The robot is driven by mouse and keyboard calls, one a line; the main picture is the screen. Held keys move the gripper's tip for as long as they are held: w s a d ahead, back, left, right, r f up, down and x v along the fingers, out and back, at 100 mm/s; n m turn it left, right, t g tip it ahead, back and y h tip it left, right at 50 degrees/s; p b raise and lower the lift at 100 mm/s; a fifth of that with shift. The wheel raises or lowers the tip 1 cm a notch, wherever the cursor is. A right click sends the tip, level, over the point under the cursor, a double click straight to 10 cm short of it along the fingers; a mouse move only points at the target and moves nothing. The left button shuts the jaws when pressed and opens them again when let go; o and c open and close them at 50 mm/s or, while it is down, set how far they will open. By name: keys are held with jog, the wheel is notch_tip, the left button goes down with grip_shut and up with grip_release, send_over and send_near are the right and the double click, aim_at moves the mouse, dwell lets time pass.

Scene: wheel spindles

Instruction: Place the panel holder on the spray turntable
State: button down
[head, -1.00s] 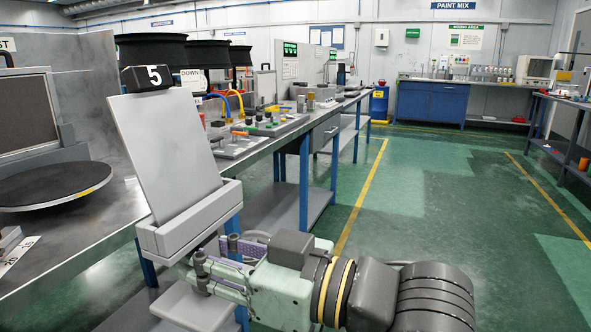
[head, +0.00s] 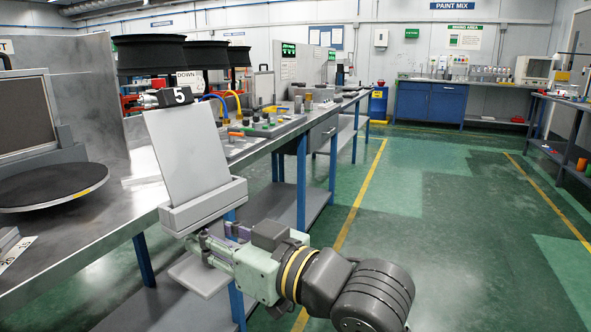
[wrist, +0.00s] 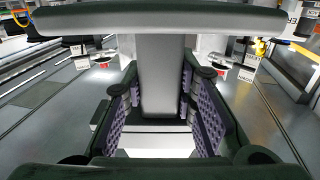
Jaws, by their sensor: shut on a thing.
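The panel holder (head: 203,206) is a grey block base with a flat grey panel (head: 186,152) leaning upright in it. In the wrist view the purple ribbed finger pads (wrist: 160,95) stand either side of the holder's grey stem (wrist: 162,75). The spray turntable (head: 50,186) is a round black disc with a metal rim on the bench at left, empty and apart from the holder.
A dark-screened filter box (head: 25,115) stands behind the turntable. Black wheel-like spindles (head: 150,52) stand behind the panel. A numbered strip (head: 18,250) lies on the bench's near left edge. The bench top (head: 110,225) right of the turntable is clear.

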jog(key=w+d+f+m+t+h+p, duration=0.25)
jog(key=w+f+m+t+h, duration=0.8)
jog(key=w+f, duration=1.15)
jog(key=d+f+m+g+h, duration=0.3)
jog(key=d+f+m+h, duration=0.15)
jog(key=f+h, duration=0.55)
jog(key=s+d+f, duration=0.2)
jog(key=s+f, duration=0.2)
jog(key=f, duration=0.3)
jog(key=s+d+f+p, duration=0.1)
jog(key=s+d+f, duration=0.2)
jog(key=s+f, duration=0.2)
notch_tip(320, 180, down, 3)
jog(key=shift+s+r+p, duration=0.2)
jog(key=shift+s+p, duration=0.05)
jog(key=shift+p, duration=0.05)
jog(key=shift+s, duration=0.1)
